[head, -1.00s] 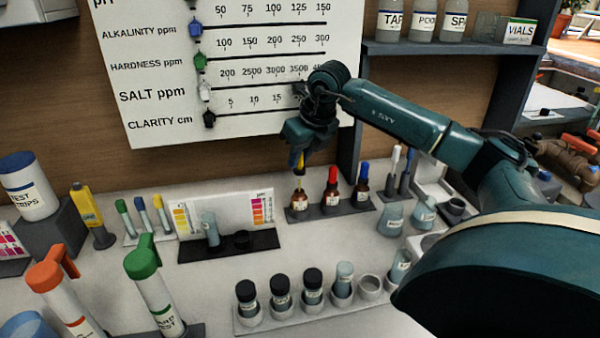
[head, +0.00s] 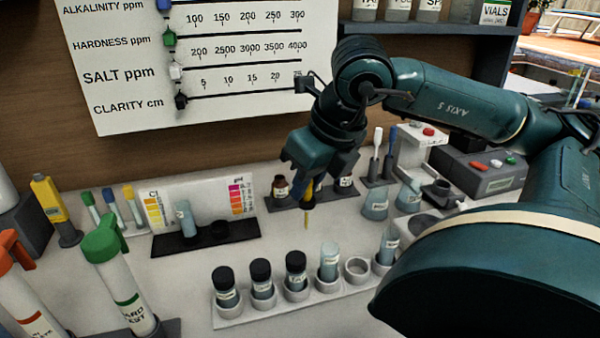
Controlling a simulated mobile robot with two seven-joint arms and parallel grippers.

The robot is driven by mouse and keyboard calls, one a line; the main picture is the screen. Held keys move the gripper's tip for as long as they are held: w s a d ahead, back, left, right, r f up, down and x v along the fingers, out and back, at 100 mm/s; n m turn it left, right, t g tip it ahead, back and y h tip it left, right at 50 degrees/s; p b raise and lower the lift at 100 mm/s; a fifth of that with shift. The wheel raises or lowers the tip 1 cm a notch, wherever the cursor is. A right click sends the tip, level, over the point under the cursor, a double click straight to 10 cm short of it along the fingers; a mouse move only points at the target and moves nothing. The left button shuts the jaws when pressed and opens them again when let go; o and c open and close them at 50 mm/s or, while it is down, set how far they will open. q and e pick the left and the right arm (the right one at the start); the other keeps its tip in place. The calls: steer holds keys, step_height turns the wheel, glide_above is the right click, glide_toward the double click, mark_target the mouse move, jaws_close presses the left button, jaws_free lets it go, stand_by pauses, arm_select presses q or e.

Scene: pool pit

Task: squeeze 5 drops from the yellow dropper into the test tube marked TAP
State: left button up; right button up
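My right gripper (head: 312,178) is shut on the yellow dropper (head: 308,204), holding it upright, tip down, in the air in front of the bottle rack. The dropper's dark brown bottle (head: 280,187) stands uncapped in the rack, left of the gripper. An uncapped clear tube (head: 329,258) stands in the front rack (head: 330,292), below and slightly right of the dropper tip, well apart from it. Another uncapped tube (head: 388,246) stands at that rack's right end. Labels are too small to tell surely which tube is marked TAP. My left gripper is not in view.
Several black-capped vials (head: 261,275) fill the front rack's left part; one ring (head: 357,268) is empty. A colour chart stand (head: 205,235) is to the left. Beakers (head: 375,203) stand to the right. My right gripper hides part of the bottle rack.

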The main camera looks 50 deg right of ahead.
steer(key=shift+s+a, duration=0.1)
steer(key=shift+s, duration=0.1)
steer(key=shift+r+p, duration=0.55)
steer(key=shift+r, duration=0.15)
